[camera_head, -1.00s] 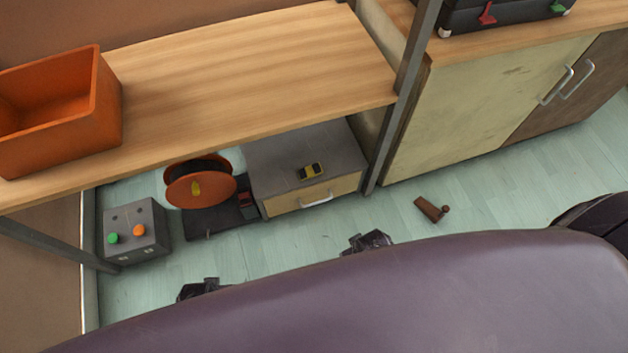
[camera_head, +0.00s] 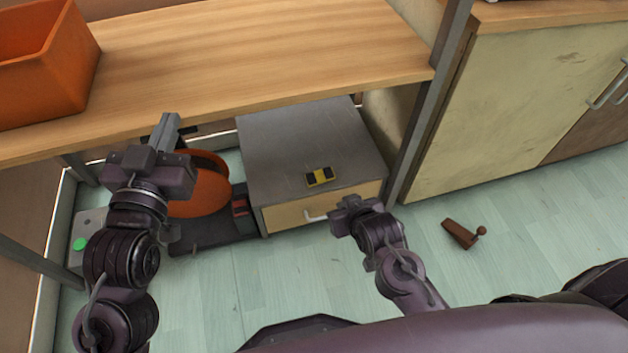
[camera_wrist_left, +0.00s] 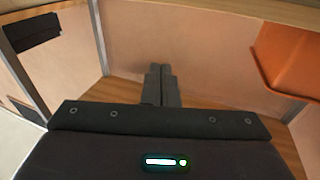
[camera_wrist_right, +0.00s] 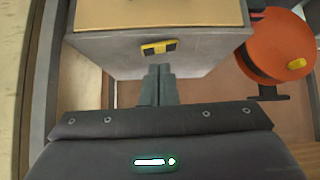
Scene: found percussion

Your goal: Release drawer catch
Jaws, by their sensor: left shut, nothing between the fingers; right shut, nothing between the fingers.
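The drawer unit (camera_head: 290,140) is a grey box under the wooden shelf, with a pale drawer front (camera_head: 350,202) and a light bar handle (camera_head: 316,216). A yellow and black catch (camera_head: 318,177) sits on its grey top near the front edge. The catch also shows in the right wrist view (camera_wrist_right: 160,47), just beyond the fingertips. My right gripper (camera_head: 342,206) is shut and empty, in front of the drawer beside the handle; it looks apart from the catch. My left gripper (camera_head: 166,128) is shut and empty, raised near the shelf's front edge, left of the drawer unit.
The wooden shelf (camera_head: 250,50) overhangs the unit, with an orange bin (camera_head: 40,70) at its left. An orange reel (camera_head: 205,195) stands left of the unit. A metal post (camera_head: 436,105) rises at the right. A brown wedge (camera_head: 460,233) lies on the open floor.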

